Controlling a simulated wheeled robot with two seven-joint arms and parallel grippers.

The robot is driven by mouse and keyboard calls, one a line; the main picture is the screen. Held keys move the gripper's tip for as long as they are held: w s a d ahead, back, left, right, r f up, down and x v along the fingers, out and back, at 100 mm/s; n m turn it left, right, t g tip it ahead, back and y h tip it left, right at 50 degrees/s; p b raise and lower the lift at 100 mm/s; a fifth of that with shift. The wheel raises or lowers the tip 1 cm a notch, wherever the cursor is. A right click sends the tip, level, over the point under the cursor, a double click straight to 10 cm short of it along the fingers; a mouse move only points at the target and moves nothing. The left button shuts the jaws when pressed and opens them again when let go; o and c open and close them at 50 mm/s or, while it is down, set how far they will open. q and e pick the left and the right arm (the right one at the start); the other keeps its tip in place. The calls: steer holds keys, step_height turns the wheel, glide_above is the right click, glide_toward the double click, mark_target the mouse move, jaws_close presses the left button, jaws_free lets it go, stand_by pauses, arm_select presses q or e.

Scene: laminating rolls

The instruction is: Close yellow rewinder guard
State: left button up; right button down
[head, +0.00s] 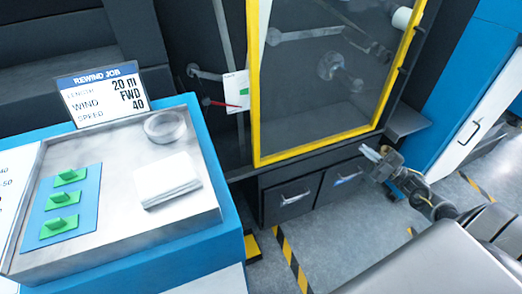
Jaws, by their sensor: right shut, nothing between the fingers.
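The yellow rewinder guard (256,120) is a yellow-framed clear panel standing at the upper middle of the head view. Rollers and dark machine parts show through its pane. Its top is cut off by the picture's edge, and I cannot tell whether it sits fully against the machine. My right gripper (369,153) is shut and empty, just below and right of the guard's lower right corner, in front of the dark drawers. I cannot tell a contact with the frame. My left gripper is not in view.
A blue console (226,200) with a steel top fills the lower left. On it are green switches (59,201), folded white cloth (167,180), a tape roll (165,126) and a job sign (100,94). Dark drawers (296,198) sit under the guard. Floor with striped tape (291,262) is open.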

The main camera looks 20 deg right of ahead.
steer(key=w+a+f+m+t+h, duration=0.1)
steer(key=w+a+m, duration=0.1)
steer(key=a, duration=0.7)
steer(key=w+a+f+m+t+h, duration=0.1)
steer(key=w+a, duration=0.1)
steer(key=a, duration=0.6)
steer(key=h, duration=0.1)
glide_toward(254, 150)
step_height(254, 150, up, 4)
steer(key=s+d, duration=0.2)
steer(key=a+r+n+g, duration=0.3)
steer(key=a+r+n, duration=0.1)
steer(key=a, duration=0.3)
steer(key=w, duration=0.3)
steer(key=w+f+n+h, duration=0.1)
steer(key=w, duration=0.1)
steer(key=w+d+f+n, duration=0.1)
steer(key=w, duration=0.2)
steer(key=shift+w+g, duration=0.4)
steer(key=shift+d+f, duration=0.1)
steer(key=shift+d, duration=0.1)
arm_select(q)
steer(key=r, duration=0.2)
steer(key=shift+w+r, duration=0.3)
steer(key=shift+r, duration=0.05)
